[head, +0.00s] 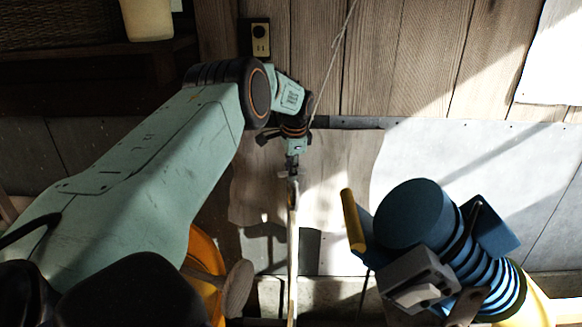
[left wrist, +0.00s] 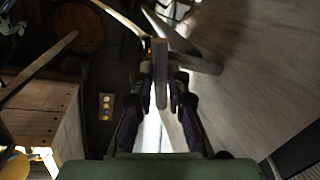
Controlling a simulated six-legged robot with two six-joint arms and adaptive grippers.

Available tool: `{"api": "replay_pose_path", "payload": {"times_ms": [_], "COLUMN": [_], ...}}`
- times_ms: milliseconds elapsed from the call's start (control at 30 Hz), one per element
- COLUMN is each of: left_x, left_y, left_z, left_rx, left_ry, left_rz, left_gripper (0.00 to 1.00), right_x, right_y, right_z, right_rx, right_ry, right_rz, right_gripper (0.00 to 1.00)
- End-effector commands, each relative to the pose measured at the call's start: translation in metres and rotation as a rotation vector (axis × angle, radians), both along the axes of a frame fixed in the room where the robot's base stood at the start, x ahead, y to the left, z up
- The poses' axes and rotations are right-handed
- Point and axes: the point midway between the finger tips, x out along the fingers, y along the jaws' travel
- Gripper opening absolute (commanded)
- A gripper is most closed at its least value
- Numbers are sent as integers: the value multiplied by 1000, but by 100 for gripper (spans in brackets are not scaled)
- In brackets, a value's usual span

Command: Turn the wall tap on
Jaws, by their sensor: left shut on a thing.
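My left arm reaches in from the left in the head view, and its gripper (head: 292,172) is in front of the wall. In the left wrist view the two dark fingers of my left gripper (left wrist: 161,88) are shut on a grey metal part between their tips. This looks like the handle of the wall tap (left wrist: 160,75), with flat arms spreading beyond the fingers. How far the handle is turned cannot be told. In the head view a thin pale upright pipe (head: 292,245) runs down below the gripper. My right gripper is not in view.
A blue ribbed machine (head: 415,222) with yellow parts stands at the lower right. A socket plate (head: 260,40) is on the plank wall, and a thin cord (head: 333,55) hangs beside the gripper. A wooden disc-shaped thing (head: 237,288) is at the lower middle.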

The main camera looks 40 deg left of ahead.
Motion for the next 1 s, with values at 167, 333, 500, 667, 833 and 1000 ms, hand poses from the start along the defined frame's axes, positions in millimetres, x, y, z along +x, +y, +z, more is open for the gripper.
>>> {"api": "replay_pose_path", "payload": {"times_ms": [167, 333, 500, 667, 833, 1000], "left_x": [1, 1, 1, 1, 1, 1], "left_y": [1, 0, 0, -1, -1, -2], "left_z": [1, -1, -1, -1, -1, 0], "left_rx": [5, 5, 4, 4, 5, 3], "left_ry": [-1, -2, -3, -3, -2, -1], "left_rz": [162, 310, 434, 520, 578, 607], "left_gripper": [0, 0, 0, 0, 0, 0], "right_x": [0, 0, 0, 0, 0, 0], "right_y": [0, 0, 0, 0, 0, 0], "right_z": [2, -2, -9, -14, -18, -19], "right_rx": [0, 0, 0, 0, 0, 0], "right_ry": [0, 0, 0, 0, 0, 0], "right_rz": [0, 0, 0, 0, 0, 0], "right_gripper": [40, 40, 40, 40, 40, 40]}}
